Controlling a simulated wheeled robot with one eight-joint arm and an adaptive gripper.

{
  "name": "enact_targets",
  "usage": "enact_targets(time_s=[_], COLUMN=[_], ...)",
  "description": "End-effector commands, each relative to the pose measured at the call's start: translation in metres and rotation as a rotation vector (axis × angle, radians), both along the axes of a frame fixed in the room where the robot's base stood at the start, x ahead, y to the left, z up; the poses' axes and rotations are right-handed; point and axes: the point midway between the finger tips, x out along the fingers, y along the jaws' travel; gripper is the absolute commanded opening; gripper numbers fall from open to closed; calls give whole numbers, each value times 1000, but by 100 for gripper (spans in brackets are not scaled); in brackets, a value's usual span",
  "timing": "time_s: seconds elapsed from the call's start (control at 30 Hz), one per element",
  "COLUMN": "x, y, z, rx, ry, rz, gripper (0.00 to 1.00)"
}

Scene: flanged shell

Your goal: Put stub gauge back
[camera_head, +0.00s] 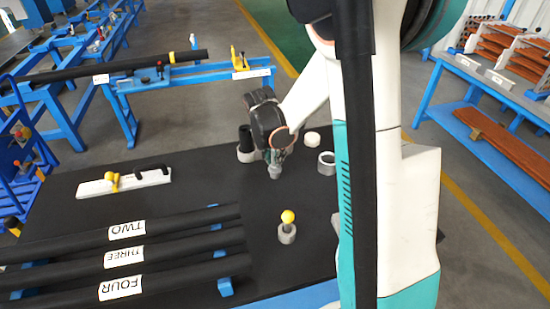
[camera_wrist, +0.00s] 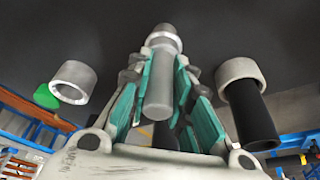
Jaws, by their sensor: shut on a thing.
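My gripper (camera_head: 275,160) is over the back part of the black table. In the wrist view its teal fingers (camera_wrist: 158,90) are shut on a grey cylinder (camera_wrist: 158,88), which I take to be the stub gauge. Its far end is a wider, pale collar (camera_wrist: 162,38); the head view shows a small grey piece (camera_head: 275,172) below the fingers. I cannot tell whether it touches the table. An empty grey ring holder (camera_head: 327,163) stands to the right of the gripper; it also shows in the wrist view (camera_wrist: 73,82).
A black cylinder (camera_head: 245,138) stands in a grey ring left of the gripper. A white round piece (camera_head: 312,139) and a yellow-knobbed gauge in a grey holder (camera_head: 287,230) stand nearby. A white block (camera_head: 122,182) and labelled black pipes (camera_head: 125,255) lie left on the table (camera_head: 200,175).

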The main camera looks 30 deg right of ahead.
Motion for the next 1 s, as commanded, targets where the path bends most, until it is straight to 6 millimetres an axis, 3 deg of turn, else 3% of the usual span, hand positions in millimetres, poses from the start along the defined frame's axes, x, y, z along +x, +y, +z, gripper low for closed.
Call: enact_targets(time_s=[0.3, 0.33, 0.4, 0.77, 1.0], x=[0, 0, 0, 0, -4], y=[0, 0, 0, 0, 7], z=[-2, -2, -2, 0, 30], rx=[0, 0, 0, 0, 0], ry=[0, 0, 0, 0, 1], rz=[0, 0, 0, 0, 2], gripper=[0, 24, 40, 40, 40])
